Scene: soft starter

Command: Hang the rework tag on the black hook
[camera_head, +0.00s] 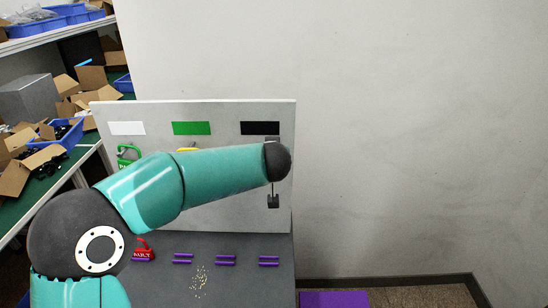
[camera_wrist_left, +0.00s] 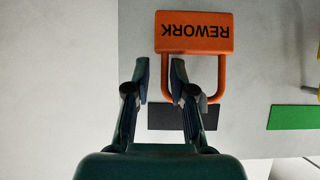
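The orange rework tag (camera_wrist_left: 194,36) shows upside down in the wrist view, its shackle pointing at the black label (camera_wrist_left: 182,117). My left gripper (camera_wrist_left: 160,72) has its fingers apart, on either side of one shackle leg, with gaps visible. The tag appears close to the panel below the black label. My right gripper is out of view.
The pale panel (camera_head: 220,112) also has white (camera_head: 126,128) and green (camera_head: 191,128) labels. A green tag (camera_head: 128,154) hangs under the white one; something yellow is partly hidden. A red tag (camera_head: 143,253) stands on the dark bench (camera_head: 225,285) near purple holders (camera_head: 225,260). Cluttered shelves stand left.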

